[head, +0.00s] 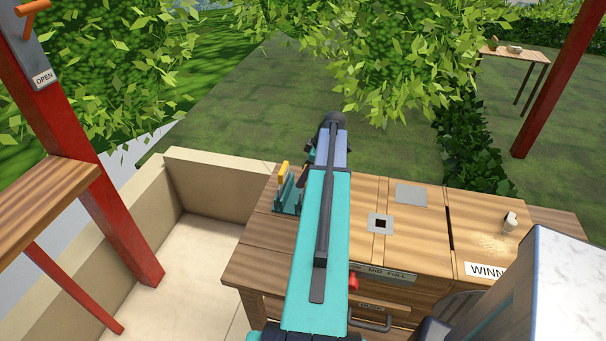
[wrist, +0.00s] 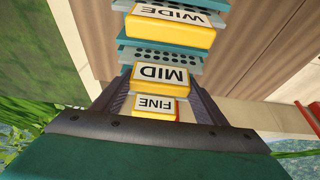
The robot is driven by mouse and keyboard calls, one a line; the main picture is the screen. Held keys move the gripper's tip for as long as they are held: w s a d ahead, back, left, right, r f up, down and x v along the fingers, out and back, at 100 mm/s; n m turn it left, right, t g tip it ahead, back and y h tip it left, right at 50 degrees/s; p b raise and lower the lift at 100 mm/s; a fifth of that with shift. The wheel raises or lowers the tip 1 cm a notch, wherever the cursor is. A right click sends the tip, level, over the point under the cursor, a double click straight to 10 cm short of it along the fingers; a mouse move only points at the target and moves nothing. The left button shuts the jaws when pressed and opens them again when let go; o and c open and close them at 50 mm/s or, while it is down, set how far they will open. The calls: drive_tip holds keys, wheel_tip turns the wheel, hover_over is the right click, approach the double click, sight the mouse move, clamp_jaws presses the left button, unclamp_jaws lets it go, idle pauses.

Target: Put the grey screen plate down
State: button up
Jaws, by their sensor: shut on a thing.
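In the wrist view, my gripper (wrist: 158,112) has its dark fingers on either side of a yellow tab marked FINE (wrist: 154,105) and is shut on it. The plate body belonging to this tab is mostly hidden, so I cannot tell its colour. Just beyond are the yellow MID tab (wrist: 160,80) and the yellow WIDE tab (wrist: 170,28). Perforated grey-teal plates (wrist: 160,57) show between these tabs.
The wooden bench (head: 262,262) bears a flat grey square (head: 411,195) and a grey square with a dark opening (head: 380,223). A small pale object (head: 510,223) stands at its right. A red post (head: 122,225) and a low pale wall (head: 220,170) are to the left.

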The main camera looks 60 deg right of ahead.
drive_tip(key=shift+f, duration=0.15)
drive_tip(key=o, duration=1.6)
drive_tip(key=shift+c, duration=0.2)
drive_tip(key=shift+r, duration=0.2)
drive_tip(key=b+v, duration=0.3)
drive_tip(key=v, duration=0.9)
drive_tip(key=shift+w, duration=0.1)
